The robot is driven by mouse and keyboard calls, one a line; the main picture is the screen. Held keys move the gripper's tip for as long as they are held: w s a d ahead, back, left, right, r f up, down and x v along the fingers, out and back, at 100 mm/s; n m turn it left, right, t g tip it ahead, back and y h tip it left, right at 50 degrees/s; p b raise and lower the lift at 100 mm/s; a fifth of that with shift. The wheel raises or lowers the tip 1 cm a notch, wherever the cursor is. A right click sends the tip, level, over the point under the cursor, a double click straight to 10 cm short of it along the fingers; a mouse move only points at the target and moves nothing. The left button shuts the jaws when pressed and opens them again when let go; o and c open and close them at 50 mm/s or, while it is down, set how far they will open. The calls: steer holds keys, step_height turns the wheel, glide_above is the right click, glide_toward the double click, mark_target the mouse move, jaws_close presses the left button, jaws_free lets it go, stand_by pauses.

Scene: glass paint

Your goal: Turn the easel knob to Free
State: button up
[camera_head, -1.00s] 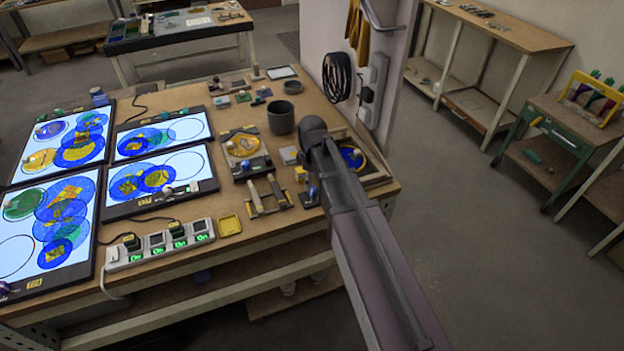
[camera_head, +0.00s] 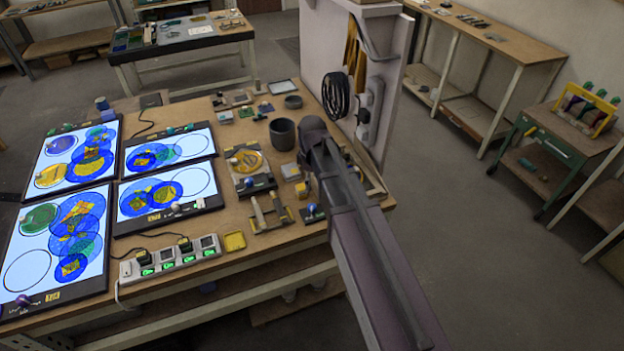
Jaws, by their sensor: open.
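No part marked as an easel can be told for certain, and no "Free" label can be read. Any of these could be the one named; I cannot tell. My arm reaches over the bench's right end and hides what lies beneath it. My gripper's fingers do not show.
Several lit panels with coloured glass circles fill the bench's left. A power strip (camera_head: 168,257) lies near the front edge, and a dark cup (camera_head: 282,134) stands near my arm. A pale partition (camera_head: 325,40) with a coiled cable rises behind. The floor (camera_head: 450,230) to the right is clear.

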steer(key=s+d+f+m+b, duration=0.4)
steer(key=s+d+m, duration=0.7)
steer(key=s+m, duration=0.2)
steer(key=shift+s+d, duration=0.25)
stand_by(0.4)
